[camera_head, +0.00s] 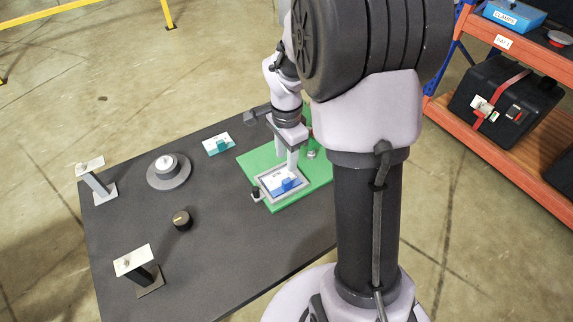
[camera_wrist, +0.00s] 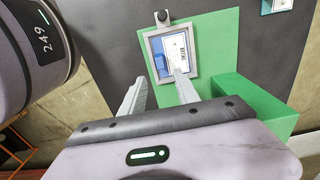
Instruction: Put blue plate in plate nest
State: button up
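In the wrist view the blue plate (camera_wrist: 174,48) also shows within the nest's grey rim (camera_wrist: 149,55). Whether it lies fully flat there, I cannot tell. My gripper (camera_head: 286,163) is just above the nest's far side. In the wrist view my gripper (camera_wrist: 160,76) has its fingers apart with nothing between them. One fingertip overlaps the near edge of the plate in that view.
The green board (camera_head: 258,161) sits on a dark table (camera_head: 235,240). A teal-and-white plate (camera_head: 218,145) lies left of it. A round grey disc (camera_head: 169,172), a black knob (camera_head: 181,219) and two posts with white tops (camera_head: 90,167) stand further left. An orange shelf (camera_head: 510,150) is at right.

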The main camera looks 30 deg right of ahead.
jog(key=s+a+r+n+t, duration=0.25)
jog(key=a+r, duration=0.25)
jog(key=r, duration=0.4)
jog(key=s+a+r+n+t+y, duration=0.1)
jog(key=s+a+r+n, duration=0.3)
jog(key=s, duration=0.3)
jog(key=s+a+r+n+t+y, duration=0.1)
jog(key=s+a+r+n+t, duration=0.1)
jog(key=s+a+r+n, duration=0.2)
jog(key=s+a+n, duration=0.2)
jog(key=s+a, duration=0.1)
jog(key=shift+s+a+n, duration=0.15)
jog(key=shift+s+n, duration=0.2)
jog(key=shift+s, duration=0.05)
